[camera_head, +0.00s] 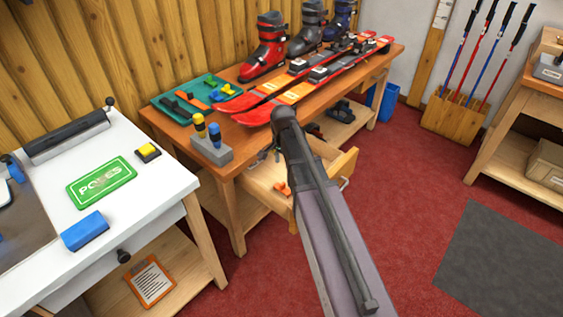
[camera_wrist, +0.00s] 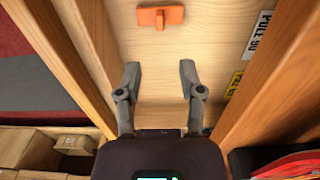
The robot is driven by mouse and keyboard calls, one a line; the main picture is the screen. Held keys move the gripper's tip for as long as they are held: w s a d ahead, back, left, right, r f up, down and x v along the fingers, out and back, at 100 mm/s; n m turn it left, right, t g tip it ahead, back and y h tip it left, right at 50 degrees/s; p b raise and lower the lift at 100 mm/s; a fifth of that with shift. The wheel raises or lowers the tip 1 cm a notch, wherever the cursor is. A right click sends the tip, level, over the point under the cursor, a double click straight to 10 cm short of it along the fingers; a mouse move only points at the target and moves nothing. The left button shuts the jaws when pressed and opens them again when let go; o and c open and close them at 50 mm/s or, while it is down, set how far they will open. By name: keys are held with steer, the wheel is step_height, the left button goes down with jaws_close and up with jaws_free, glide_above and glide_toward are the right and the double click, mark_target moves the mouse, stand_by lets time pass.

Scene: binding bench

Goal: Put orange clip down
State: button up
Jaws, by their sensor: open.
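The orange clip (camera_wrist: 160,17) lies on the wooden floor of the open drawer (camera_head: 264,181), near the top of the wrist view. It also shows in the head view (camera_head: 283,188), partly hidden by my arm. My gripper (camera_wrist: 160,71) is open and empty in the wrist view. Its two fingers are spread apart, pointing at the drawer floor, with a gap between them and the clip. In the head view my arm hides most of the gripper.
Wooden drawer sides stand left and right of my gripper, with labels (camera_wrist: 258,36) at the right. On the bench above are red skis (camera_head: 300,88), ski boots (camera_head: 265,55), a green tray (camera_head: 160,104) and a grey holder (camera_head: 212,151). A white table (camera_head: 145,185) stands left.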

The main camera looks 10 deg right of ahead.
stand_by(0.3)
steer(key=s+n, duration=0.3)
steer(key=s, duration=0.2)
steer(key=s+n, duration=0.4)
steer(key=s, duration=0.1)
steer(key=s+n, duration=0.3)
steer(key=s, duration=0.3)
steer(key=shift+a+n, duration=0.2)
steer(key=shift+n, duration=0.2)
